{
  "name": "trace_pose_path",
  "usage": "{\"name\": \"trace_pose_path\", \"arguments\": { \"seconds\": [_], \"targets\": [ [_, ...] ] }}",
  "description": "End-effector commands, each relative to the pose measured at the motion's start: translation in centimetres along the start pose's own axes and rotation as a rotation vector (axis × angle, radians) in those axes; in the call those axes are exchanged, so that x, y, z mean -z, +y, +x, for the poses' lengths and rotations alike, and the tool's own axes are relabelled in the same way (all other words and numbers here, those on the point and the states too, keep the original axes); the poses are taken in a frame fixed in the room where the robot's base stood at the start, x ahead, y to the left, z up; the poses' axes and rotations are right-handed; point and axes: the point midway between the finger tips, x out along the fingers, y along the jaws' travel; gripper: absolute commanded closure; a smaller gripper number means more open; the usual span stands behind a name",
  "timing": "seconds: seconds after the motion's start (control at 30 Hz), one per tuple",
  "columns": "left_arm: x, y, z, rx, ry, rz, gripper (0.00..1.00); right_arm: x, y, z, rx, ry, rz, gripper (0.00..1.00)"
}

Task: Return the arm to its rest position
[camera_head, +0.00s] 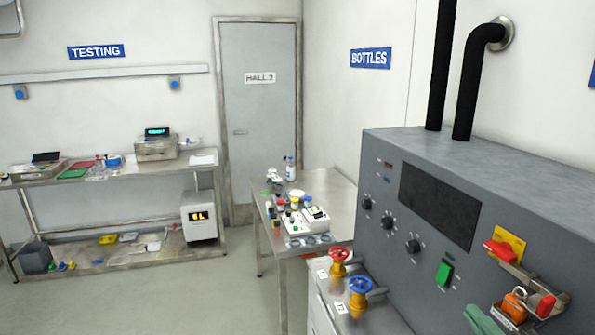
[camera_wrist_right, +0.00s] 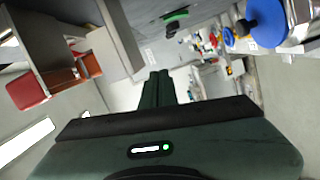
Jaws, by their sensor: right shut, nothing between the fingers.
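My right gripper (camera_head: 484,320) shows as a green piece at the lower right edge of the head view, in front of the grey control cabinet (camera_head: 385,255). In the right wrist view, its green fingers (camera_wrist_right: 157,88) are together with nothing between them. They point out into the room, and no object touches them there. The rest of my right arm is outside the head view. My left gripper is in neither view.
Beside the gripper, the cabinet has a red handle (camera_head: 502,250) and an orange padlock (camera_head: 514,305). Red (camera_head: 339,261) and blue (camera_head: 360,297) valve wheels stand to the left. A steel table (camera_head: 335,190) with bottles is behind them. Floor (camera_head: 190,300) at left is clear.

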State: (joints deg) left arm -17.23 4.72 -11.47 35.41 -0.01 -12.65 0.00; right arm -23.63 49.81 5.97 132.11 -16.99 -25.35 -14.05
Motion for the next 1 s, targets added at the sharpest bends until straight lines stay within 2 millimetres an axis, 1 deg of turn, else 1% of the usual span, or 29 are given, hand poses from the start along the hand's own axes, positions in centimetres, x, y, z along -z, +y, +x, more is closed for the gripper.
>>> {"name": "trace_pose_path", "arguments": {
  "seconds": [0.03, 0.07, 0.1, 0.13, 0.17, 0.2, 0.27, 0.3, 0.4, 0.5, 0.6, 0.73, 0.77, 0.8, 0.87, 0.97, 1.0],
  "targets": [
    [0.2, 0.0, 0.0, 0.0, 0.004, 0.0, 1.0, -1.2, -3.4, -1.2, 0.063, -0.117, 0.152, 1.0],
    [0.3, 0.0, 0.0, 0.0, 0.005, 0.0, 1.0, -1.8, -5.4, -2.0, 0.103, -0.184, 0.233, 1.0],
    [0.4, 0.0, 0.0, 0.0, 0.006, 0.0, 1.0, -2.3, -8.1, -3.3, 0.159, -0.272, 0.335, 1.0],
    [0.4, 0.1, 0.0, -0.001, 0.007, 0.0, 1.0, -2.5, -10.1, -4.3, 0.203, -0.335, 0.408, 1.0],
    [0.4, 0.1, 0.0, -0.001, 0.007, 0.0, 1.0, -2.5, -12.0, -5.4, 0.247, -0.396, 0.477, 1.0],
    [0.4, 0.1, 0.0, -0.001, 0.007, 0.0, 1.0, -2.1, -14.4, -7.0, 0.306, -0.47, 0.562, 1.0],
    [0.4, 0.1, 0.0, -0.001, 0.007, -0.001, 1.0, -1.4, -17.5, -9.2, 0.386, -0.566, 0.67, 1.0],
    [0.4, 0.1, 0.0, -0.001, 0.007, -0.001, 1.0, -0.7, -19.2, -10.5, 0.436, -0.62, 0.728, 1.0],
    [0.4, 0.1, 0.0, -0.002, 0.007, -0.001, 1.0, 1.3, -22.5, -13.6, 0.548, -0.732, 0.849, 1.0],
    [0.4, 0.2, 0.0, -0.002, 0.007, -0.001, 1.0, 3.5, -24.8, -16.3, 0.646, -0.82, 0.943, 1.0],
    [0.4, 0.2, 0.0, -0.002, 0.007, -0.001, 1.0, 5.7, -26.6, -18.7, 0.738, -0.894, 1.021, 1.0],
    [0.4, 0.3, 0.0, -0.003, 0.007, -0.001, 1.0, 8.8, -28.1, -21.6, 0.856, -0.976, 1.107, 1.0],
    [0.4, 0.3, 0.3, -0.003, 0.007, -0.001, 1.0, 8.8, -29.1, -21.8, 0.869, -0.99, 1.112, 1.0],
    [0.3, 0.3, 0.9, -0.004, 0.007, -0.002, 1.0, 8.2, -30.9, -21.3, 0.868, -0.992, 1.101, 1.0],
    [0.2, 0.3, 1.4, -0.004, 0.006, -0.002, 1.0, 7.7, -33.0, -20.8, 0.872, -0.996, 1.096, 1.0],
    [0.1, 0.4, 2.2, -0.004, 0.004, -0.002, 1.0, 7.0, -36.7, -20.1, 0.881, -1.003, 1.091, 1.0],
    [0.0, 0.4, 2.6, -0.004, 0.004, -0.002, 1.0, 6.6, -38.4, -19.9, 0.885, -1.007, 1.089, 1.0]
  ]
}}
